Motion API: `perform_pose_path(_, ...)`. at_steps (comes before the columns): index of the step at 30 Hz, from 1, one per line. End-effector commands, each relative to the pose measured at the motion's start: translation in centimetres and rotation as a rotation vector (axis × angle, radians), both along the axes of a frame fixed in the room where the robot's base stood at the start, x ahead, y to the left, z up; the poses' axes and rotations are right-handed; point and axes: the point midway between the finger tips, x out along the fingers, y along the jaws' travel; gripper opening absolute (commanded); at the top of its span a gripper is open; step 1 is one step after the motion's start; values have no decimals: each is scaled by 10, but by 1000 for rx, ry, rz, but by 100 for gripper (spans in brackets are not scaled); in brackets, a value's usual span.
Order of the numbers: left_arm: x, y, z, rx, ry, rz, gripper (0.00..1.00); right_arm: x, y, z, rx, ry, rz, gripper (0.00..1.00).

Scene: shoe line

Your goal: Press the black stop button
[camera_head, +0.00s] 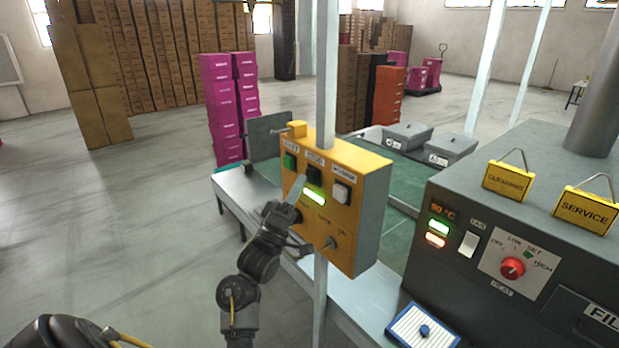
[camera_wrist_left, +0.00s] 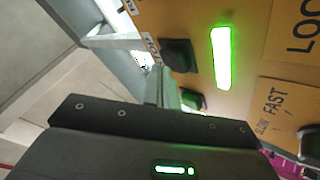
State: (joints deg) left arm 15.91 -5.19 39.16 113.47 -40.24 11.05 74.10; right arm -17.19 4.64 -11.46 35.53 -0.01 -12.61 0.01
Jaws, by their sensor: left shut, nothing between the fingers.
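The black stop button (camera_head: 314,174) is in the top row of the yellow control box (camera_head: 359,229), between a green button (camera_head: 290,160) and a white switch (camera_head: 341,193). My left gripper (camera_head: 298,186) is shut and empty, its tip in front of the box just left of and below the black button. In the left wrist view the black button (camera_wrist_left: 180,55) lies beside a partly hidden label, and the finger tips (camera_wrist_left: 162,88) are close to it. I cannot tell whether they touch the panel. My right gripper is not in view.
A lit green lamp (camera_head: 314,197) sits below the black button, with knobs lower on the box. A post (camera_head: 326,80) stands behind the box. Open floor lies left.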

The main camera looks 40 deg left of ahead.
Motion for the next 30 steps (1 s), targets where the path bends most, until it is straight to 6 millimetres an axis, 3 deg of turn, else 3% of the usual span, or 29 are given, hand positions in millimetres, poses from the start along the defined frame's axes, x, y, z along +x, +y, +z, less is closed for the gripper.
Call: perform_pose_path(30,10,-3,0,0,0,-1,0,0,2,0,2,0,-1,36)
